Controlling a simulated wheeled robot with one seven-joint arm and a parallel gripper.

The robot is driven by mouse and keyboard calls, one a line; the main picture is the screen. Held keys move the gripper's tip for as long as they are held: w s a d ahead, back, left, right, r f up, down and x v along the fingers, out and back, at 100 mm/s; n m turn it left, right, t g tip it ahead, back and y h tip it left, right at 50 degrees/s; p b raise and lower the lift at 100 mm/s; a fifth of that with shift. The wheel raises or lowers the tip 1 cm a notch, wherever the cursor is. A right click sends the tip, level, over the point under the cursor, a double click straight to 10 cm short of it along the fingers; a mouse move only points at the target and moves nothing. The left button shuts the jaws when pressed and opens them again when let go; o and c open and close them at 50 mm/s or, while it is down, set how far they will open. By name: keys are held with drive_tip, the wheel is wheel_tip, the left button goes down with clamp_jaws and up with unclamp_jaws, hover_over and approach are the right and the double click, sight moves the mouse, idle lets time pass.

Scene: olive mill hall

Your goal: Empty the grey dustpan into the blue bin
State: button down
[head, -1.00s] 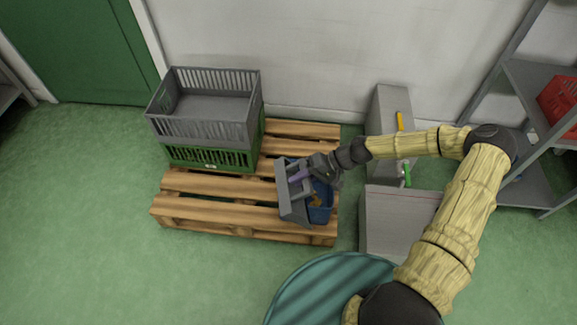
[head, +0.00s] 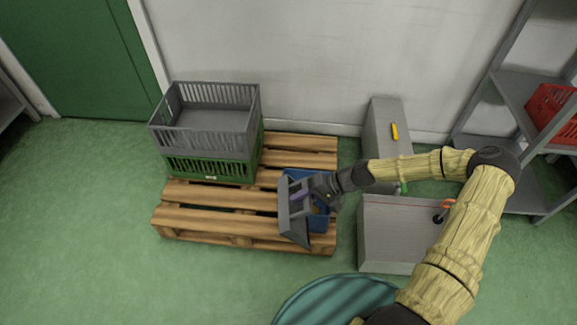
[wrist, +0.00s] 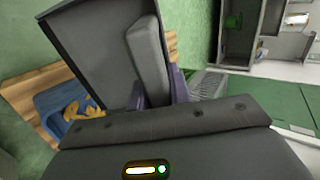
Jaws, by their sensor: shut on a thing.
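The grey dustpan (head: 294,222) hangs steeply tilted at the left side of the blue bin (head: 319,222), partly covering it in the head view. My gripper (head: 302,195) is shut on the dustpan's grey handle (wrist: 148,58), which stands between its purple fingers in the wrist view. The dustpan's broad face (wrist: 88,45) shows no debris there, though part is hidden behind the handle. The blue bin (wrist: 58,103) stands on the pallet beneath, with yellow-orange scraps (wrist: 78,108) inside. I cannot tell whether the dustpan touches the bin.
A grey crate (head: 205,138) sits on a green crate (head: 208,167) at the pallet's (head: 215,222) back left. Grey boxes (head: 385,235) stand right of the pallet, below my arm. A shelf with a red crate (head: 548,108) is at right. Green floor at left is clear.

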drive_tip(key=d+m+t, duration=0.1)
drive_tip(key=w+d+m+t, duration=0.1)
drive_tip(key=shift+w+d+m+t, duration=0.1)
drive_tip(key=shift+w+m+t, duration=0.15)
drive_tip(key=shift+m+t, duration=0.15)
drive_tip(key=w+d+m+t+h, duration=0.9)
drive_tip(key=d+m+h, duration=0.2)
drive_tip(key=m, duration=0.5)
drive_tip(key=shift+d+m+t, duration=0.3)
drive_tip(key=shift+d, duration=0.7)
drive_tip(key=shift+w+d, duration=0.1)
drive_tip(key=shift+w, duration=0.1)
